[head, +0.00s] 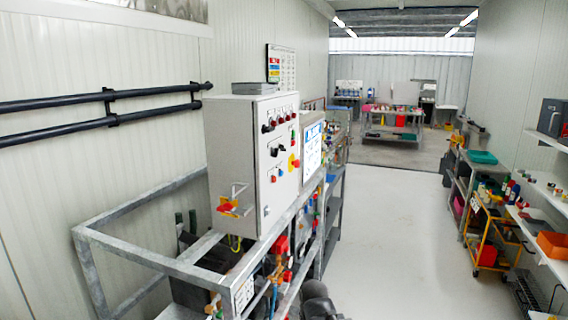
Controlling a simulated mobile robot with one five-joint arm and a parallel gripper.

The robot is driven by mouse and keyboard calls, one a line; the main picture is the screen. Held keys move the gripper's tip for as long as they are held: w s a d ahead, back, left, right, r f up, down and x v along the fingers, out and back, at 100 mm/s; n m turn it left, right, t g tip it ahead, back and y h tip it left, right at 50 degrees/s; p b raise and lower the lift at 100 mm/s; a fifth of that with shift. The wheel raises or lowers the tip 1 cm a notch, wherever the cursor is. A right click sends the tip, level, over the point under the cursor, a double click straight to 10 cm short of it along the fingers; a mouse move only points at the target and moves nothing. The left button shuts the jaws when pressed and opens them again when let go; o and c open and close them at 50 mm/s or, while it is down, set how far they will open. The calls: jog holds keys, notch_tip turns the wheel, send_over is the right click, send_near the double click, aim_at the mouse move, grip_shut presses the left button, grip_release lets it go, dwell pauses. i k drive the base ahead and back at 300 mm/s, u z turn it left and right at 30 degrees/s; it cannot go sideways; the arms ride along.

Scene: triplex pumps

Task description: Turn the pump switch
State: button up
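A grey control cabinet (240,150) stands on a metal frame left of centre. Its front panel faces right and is seen at a steep angle. A row of small black and red controls (280,121) runs along the top of the panel. A black switch handle (277,150) sits below them, and a red and yellow rotary switch (293,162) is near the right edge. Small red and blue controls (277,175) lie lower down. I cannot tell which one is the pump switch, or its position.
The grey metal frame (160,262) carries the cabinet, with pipes and red fittings (281,244) below. Open pale floor (400,240) lies to the right. Shelves (545,190) and a yellow cart (484,238) line the right wall. Workbenches (393,125) stand at the back.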

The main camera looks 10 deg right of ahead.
aim_at(275, 151)
jog(key=z, duration=0.2)
jog(key=k, duration=0.2)
jog(key=u, duration=3.1)
jog(key=k, duration=1.25)
jog(key=z, duration=1.5)
jog(key=i, duration=1.05)
jog(key=u, duration=0.15)
